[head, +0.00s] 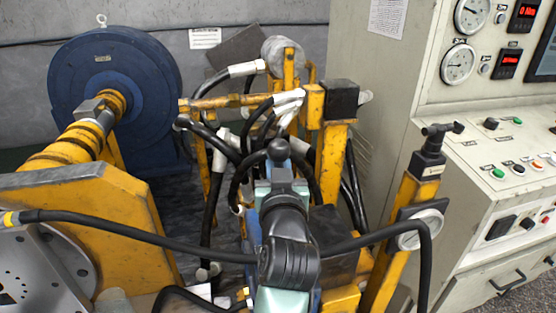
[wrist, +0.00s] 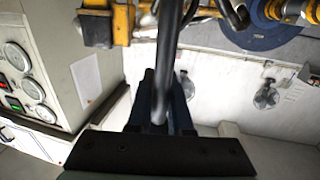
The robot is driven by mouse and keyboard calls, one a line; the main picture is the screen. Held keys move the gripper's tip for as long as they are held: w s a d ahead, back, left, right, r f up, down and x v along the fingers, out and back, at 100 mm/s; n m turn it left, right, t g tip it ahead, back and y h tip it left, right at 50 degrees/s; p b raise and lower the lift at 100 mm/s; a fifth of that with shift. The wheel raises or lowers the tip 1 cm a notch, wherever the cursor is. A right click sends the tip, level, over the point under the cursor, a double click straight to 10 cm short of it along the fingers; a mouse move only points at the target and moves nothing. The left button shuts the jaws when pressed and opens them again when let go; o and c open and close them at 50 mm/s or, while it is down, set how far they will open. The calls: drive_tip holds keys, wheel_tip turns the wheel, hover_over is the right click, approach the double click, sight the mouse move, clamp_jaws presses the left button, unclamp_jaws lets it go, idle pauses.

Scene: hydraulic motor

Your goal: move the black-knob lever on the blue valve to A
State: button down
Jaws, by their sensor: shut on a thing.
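My gripper (wrist: 160,103) is shut on the dark lever rod (wrist: 170,45), which runs from between its two fingers up to the top of the wrist view. In the head view a round black knob (head: 278,150) shows just beyond my gripper, at the middle of the picture. My arm hides most of what is below it, so the blue valve body is largely hidden. I cannot make out the A mark or which position the lever is at.
Black hoses with white fittings (head: 243,69) crowd around the knob. A yellow frame (head: 335,165) stands close on the right, and a yellow post with a black T-handle (head: 434,140) further right. A grey control console (head: 470,185) is at the right, a big blue wheel (head: 105,95) at the back left.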

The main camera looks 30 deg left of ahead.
drive_tip(key=shift+f, duration=0.1)
idle(0.8)
drive_tip(key=shift+s+a+f+n+t+y+b, duration=0.1)
drive_tip(key=shift+s+a+f+n+y+b, duration=0.1)
drive_tip(key=shift+s+a+n+b, duration=0.6)
drive_tip(key=shift+s+a+f+n+t+y+b, duration=0.1)
drive_tip(key=shift+s+a+f+n+b, duration=0.1)
drive_tip(key=shift+s+a+n+b, duration=0.6)
drive_tip(key=shift+s+a+f+n+t+y+b, duration=0.15)
drive_tip(key=shift+s+a+n, duration=0.3)
drive_tip(key=shift+n, duration=0.65)
drive_tip(key=shift+s+d, duration=0.1)
drive_tip(key=c, duration=0.8)
unclamp_jaws()
drive_tip(key=shift+c, duration=0.2)
drive_tip(key=v, duration=1.3)
drive_tip(key=shift+b, duration=0.45)
drive_tip(key=shift+r, duration=0.1)
